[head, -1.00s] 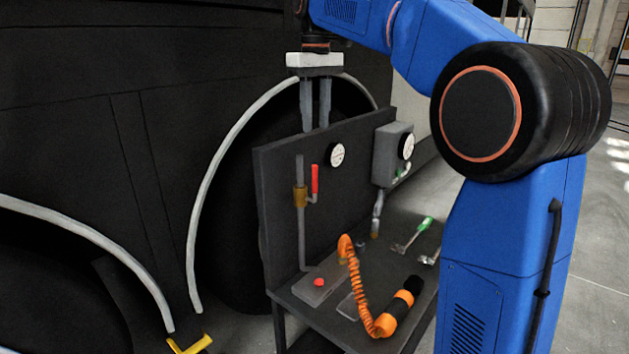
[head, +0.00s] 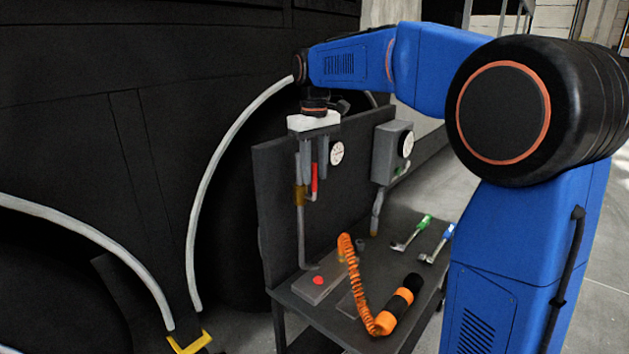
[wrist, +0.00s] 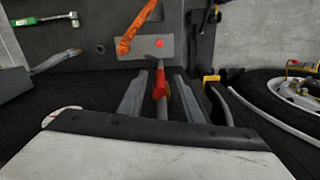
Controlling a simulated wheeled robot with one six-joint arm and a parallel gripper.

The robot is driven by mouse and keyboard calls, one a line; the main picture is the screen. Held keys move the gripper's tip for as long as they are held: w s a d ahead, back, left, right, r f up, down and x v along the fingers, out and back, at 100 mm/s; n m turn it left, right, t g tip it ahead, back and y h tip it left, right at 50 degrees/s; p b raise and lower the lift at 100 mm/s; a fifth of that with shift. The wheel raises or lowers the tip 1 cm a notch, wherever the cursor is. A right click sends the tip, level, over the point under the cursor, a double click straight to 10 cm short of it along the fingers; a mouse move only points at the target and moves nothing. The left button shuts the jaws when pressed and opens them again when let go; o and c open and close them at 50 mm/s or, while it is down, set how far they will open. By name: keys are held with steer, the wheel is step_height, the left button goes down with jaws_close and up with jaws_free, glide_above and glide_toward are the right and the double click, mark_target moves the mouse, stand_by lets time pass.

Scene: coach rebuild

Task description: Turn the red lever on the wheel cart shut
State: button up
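The red lever (head: 314,180) stands upright beside a grey vertical pipe (head: 301,240) on the wheel cart's dark back panel (head: 278,215). A brass valve body (head: 299,197) sits on the pipe at the lever's left. My gripper (head: 315,168) points down at the lever's upper end, its fingers apart. In the wrist view, the red lever (wrist: 160,86) lies between the two open fingers of my gripper (wrist: 161,80), with a gap showing on each side. Part of the pipe's top is hidden behind the fingers.
A round gauge (head: 337,153) is just right of my gripper, and a grey box (head: 391,153) with another gauge is farther right. The cart shelf (head: 340,335) holds an orange coiled hose (head: 352,275), a flashlight-like cylinder (head: 398,305), a red button (head: 318,280) and hand tools (head: 411,233).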

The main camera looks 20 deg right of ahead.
steer(key=shift+f, duration=1.5)
jaws_close()
